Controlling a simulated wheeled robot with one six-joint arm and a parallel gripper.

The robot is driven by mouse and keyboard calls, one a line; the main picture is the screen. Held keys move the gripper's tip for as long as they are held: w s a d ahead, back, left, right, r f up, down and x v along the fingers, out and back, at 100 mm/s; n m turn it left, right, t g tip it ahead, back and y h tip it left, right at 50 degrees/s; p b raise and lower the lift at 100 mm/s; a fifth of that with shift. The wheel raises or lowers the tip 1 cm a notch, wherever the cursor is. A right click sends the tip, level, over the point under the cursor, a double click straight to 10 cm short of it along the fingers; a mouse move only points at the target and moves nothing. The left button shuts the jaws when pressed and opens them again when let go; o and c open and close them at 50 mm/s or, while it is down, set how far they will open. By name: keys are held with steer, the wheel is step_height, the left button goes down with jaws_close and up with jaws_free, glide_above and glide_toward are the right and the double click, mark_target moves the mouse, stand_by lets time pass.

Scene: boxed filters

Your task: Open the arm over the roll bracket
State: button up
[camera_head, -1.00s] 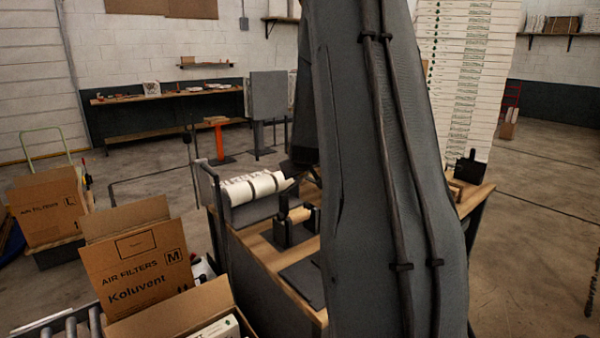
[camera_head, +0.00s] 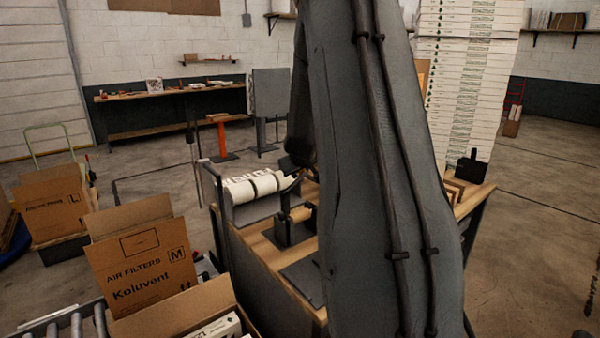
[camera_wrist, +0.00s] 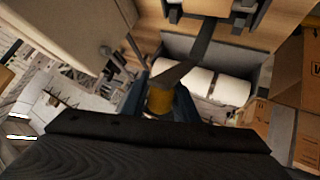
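The dark roll bracket (camera_head: 292,232) stands on the wooden bench top, partly behind my arm. Its dark bar-like arm (camera_wrist: 205,45) shows in the wrist view, running from the bracket to an amber knob (camera_wrist: 160,101). In the head view the bar (camera_head: 291,186) slants up from a post toward my gripper. My gripper (camera_wrist: 160,108) has its bluish fingers on both sides of the knob and appears shut on it. The fingertips are partly hidden. White rolls (camera_head: 255,186) lie in a grey tray beyond the bracket; they also show in the wrist view (camera_wrist: 215,86).
The wooden bench (camera_head: 262,262) has a dark flat plate (camera_head: 305,278) near its front edge. An open filter carton (camera_head: 140,270) stands at left by a roller conveyor (camera_head: 70,326). A tall stack of white boxes (camera_head: 470,80) rises behind the bench at right.

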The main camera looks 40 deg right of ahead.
steer(key=shift+o, duration=1.1)
steer(key=shift+r, duration=0.1)
steer(key=v, duration=0.7)
steer(key=shift+s+a+r, duration=0.15)
steer(key=shift+s+r, duration=0.05)
